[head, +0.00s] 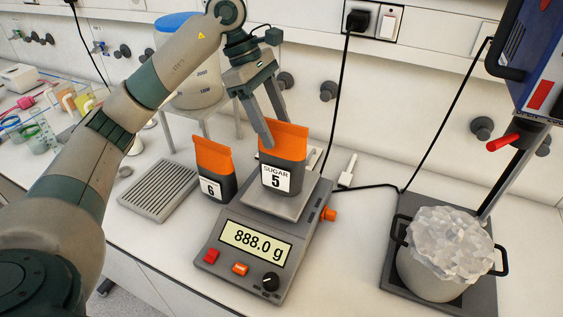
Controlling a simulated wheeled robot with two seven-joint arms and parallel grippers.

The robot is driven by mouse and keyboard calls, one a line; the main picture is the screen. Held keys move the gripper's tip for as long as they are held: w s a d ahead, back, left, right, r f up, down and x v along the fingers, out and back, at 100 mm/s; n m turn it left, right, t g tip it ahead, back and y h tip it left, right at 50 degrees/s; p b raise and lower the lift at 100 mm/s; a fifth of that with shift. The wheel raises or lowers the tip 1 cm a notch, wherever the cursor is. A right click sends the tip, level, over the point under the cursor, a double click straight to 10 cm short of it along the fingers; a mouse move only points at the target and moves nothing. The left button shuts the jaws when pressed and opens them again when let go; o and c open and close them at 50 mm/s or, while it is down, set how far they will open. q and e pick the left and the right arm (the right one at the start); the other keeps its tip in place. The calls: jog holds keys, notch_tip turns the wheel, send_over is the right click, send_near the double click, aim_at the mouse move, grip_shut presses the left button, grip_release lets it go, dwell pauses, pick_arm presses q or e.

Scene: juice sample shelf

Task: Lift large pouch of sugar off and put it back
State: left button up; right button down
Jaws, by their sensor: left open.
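A large dark pouch of sugar (284,177) with an orange top stands upright on the pan of the scale (226,270). Its label reads "SUGAR 5" and the scale display (256,245) reads 888.0 g. My left gripper (273,134) is open, pointing down at the pouch's orange top. Its near finger overlaps the top's left edge in the picture; I cannot tell whether it touches. A second dark pouch with an orange top, labelled 6 (211,188), stands on the bench just left of the scale. My right gripper is not in view.
A grey slatted rack (158,193) lies left of pouch 6. A pot of ice (440,257) stands on a dark base at the right. A large container (192,86) stands on a stand behind my left arm. Black cables hang at the wall.

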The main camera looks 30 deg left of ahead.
aim_at(282, 147)
pick_arm(q)
jog(key=shift+d+f, duration=0.2)
jog(key=shift+f, duration=0.25)
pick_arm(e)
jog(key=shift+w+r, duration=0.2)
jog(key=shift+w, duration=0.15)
pick_arm(q)
jog(key=shift+f, duration=0.1)
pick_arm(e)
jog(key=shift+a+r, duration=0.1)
pick_arm(q)
jog(key=shift+p+x, duration=1.2)
jog(key=shift+p, duration=0.05)
jog(key=shift+p+x, duration=0.35)
jog(key=shift+x, duration=0.95)
jog(key=shift+a+f, duration=0.1)
jog(key=shift+a, duration=0.1)
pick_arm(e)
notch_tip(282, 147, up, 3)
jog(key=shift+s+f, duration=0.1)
pick_arm(q)
grip_shut()
